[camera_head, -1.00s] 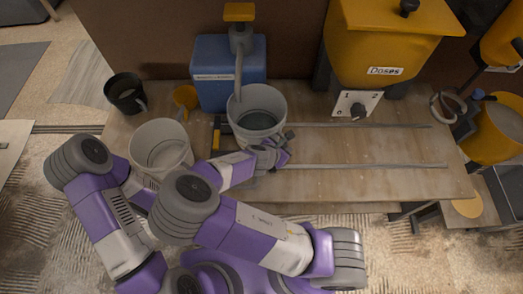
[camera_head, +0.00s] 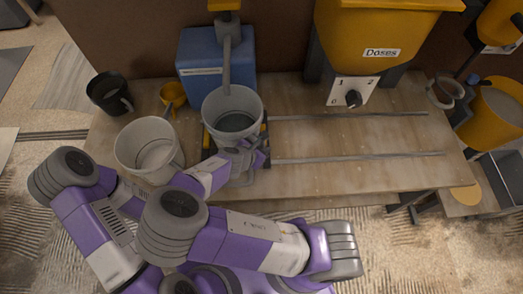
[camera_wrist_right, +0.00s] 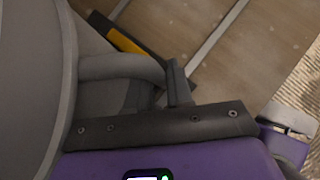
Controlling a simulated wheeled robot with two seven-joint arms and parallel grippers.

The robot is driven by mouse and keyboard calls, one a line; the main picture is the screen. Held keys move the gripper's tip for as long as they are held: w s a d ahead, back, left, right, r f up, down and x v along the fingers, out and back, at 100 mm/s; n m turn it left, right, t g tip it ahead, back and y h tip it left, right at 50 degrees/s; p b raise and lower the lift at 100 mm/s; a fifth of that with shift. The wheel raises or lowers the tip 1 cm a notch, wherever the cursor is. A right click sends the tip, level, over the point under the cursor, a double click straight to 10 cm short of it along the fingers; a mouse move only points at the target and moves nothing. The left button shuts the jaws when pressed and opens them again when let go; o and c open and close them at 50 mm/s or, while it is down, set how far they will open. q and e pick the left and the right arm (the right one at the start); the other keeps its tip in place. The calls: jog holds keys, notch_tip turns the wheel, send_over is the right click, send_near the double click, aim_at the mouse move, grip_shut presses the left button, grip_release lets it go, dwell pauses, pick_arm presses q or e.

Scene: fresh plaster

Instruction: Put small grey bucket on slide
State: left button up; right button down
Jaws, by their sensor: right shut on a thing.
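The small grey bucket (camera_head: 232,122) is upright at the left end of the bench, with dark grey contents inside. The slide's two metal rails (camera_head: 350,117) run right from there. Yellow-edged slide parts (camera_head: 264,130) show on both sides of the bucket; whether its base touches the slide is hidden. My right gripper (camera_head: 243,152) is shut on the bucket at its near side. In the right wrist view, the bucket's grey wall (camera_wrist_right: 35,85) fills the left, and one dark finger (camera_wrist_right: 178,84) stands by a curved grey handle.
A larger pale bucket (camera_head: 150,150) stands close left. A black mug (camera_head: 108,93), a yellow cup (camera_head: 173,96) and a blue container (camera_head: 200,75) with a pump stand behind. A yellow dispenser (camera_head: 375,35) with a dial overhangs the rails. The bench middle is clear.

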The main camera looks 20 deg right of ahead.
jog(key=shift+r, duration=0.15)
jog(key=c, duration=1.5)
grip_release()
jog(key=shift+f, duration=0.2)
jog(key=o, duration=0.5)
jog(key=shift+r, duration=0.25)
jog(key=p+v, duration=0.5)
jog(key=v, duration=0.7)
jog(key=shift+f, duration=0.1)
